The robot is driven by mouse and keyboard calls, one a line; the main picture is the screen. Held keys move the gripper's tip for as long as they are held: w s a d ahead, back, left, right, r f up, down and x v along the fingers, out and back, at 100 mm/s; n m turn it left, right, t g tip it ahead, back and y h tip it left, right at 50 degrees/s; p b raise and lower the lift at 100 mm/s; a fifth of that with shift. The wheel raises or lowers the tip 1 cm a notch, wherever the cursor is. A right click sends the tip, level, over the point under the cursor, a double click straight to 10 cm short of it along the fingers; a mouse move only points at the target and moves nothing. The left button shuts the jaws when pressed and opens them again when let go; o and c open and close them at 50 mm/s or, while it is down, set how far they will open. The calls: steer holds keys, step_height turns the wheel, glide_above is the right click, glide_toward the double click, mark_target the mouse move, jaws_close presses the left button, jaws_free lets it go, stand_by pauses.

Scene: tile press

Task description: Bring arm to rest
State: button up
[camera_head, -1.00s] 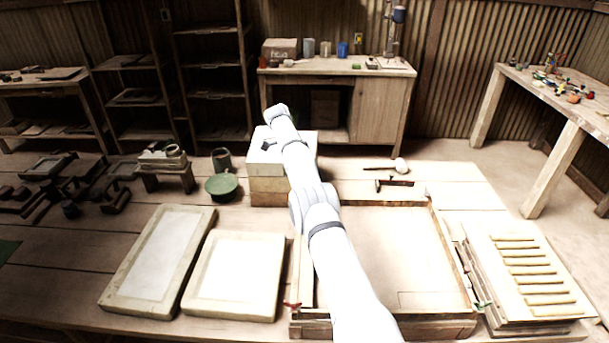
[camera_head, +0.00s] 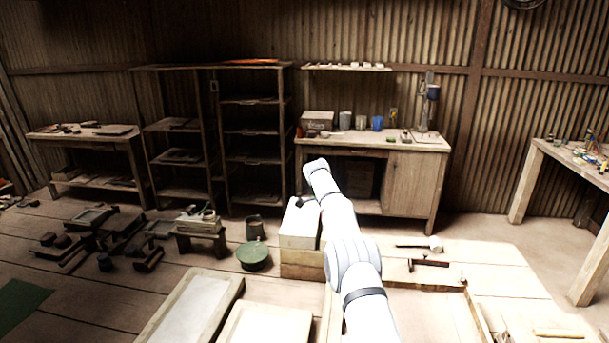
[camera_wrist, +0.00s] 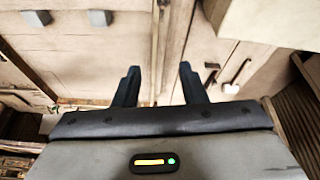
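My arm (camera_head: 352,262) reaches up the middle of the head view, its elbow bent, over the floor and in front of a stacked block. My gripper (camera_wrist: 160,80) shows in the wrist view with its two dark fingers spread apart and nothing between them. In the head view the fingers cannot be made out clearly.
A white-topped block stack (camera_head: 298,240) stands close beside my arm. A green round pot (camera_head: 252,256), a small bench (camera_head: 200,240) and pale framed panels (camera_head: 190,312) lie left. A wooden workbench (camera_head: 412,180) stands behind. A pale block edge (camera_wrist: 265,22) shows in the wrist view.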

steer(key=s+r+n+t+y+b, duration=0.1)
steer(key=s+r+n+t+y, duration=0.1)
steer(key=s+r+n, duration=1.25)
steer(key=s+f+n+t+y+b, duration=0.1)
steer(key=s+f+n, duration=0.1)
steer(key=s, duration=1.6)
steer(key=s+f+n+t+y, duration=0.1)
steer(key=s+f+n, duration=0.1)
steer(key=s, duration=1.6)
steer(key=shift+s+f+b, duration=0.2)
steer(key=shift+b, duration=0.15)
steer(key=shift+a, duration=0.2)
steer(key=shift+s, duration=0.15)
